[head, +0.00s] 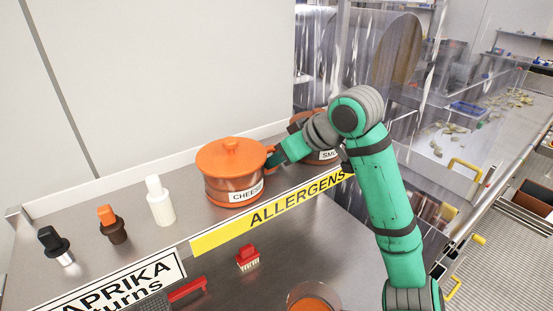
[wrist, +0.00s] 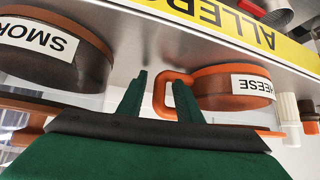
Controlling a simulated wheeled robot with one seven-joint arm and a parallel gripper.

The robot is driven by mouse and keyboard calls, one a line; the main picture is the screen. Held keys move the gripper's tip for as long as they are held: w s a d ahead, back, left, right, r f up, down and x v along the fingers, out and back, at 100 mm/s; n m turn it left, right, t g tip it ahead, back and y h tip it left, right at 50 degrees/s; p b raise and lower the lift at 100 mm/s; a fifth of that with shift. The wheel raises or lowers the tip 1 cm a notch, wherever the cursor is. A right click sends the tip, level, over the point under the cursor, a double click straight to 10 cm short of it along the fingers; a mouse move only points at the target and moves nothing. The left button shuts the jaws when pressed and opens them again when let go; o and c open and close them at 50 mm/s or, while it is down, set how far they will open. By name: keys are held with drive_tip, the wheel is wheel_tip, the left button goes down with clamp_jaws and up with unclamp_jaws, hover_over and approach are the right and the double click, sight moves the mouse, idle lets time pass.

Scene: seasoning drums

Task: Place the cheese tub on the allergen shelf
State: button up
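The cheese tub (head: 232,172) is orange with a knobbed lid and a CHEESE label. It stands upright on the metal shelf, behind the yellow ALLERGENS label (head: 290,208). My gripper (head: 273,157) is at its right side, by the handle. In the wrist view, which is upside down, the tub (wrist: 215,88) shows with its looped orange handle (wrist: 158,92). My gripper's two dark green fingers (wrist: 160,97) are apart, one on either side of the handle's bar, with small gaps visible. The fingertips are mostly hidden in the head view.
A second tub, labelled SMO... (wrist: 60,48), stands right of the cheese tub (head: 326,156), close to my arm. A white bottle (head: 160,200), an orange-capped bottle (head: 112,224) and a black-capped bottle (head: 55,246) stand left.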

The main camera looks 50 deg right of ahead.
drive_tip(key=shift+s+r, duration=0.1)
drive_tip(key=shift+r, duration=0.15)
drive_tip(key=d+v, duration=0.1)
drive_tip(key=v, duration=1)
drive_tip(key=shift+s+a+r, duration=0.3)
drive_tip(key=shift+s+a, duration=0.05)
drive_tip(key=shift+a, duration=0.1)
drive_tip(key=shift+w, duration=0.1)
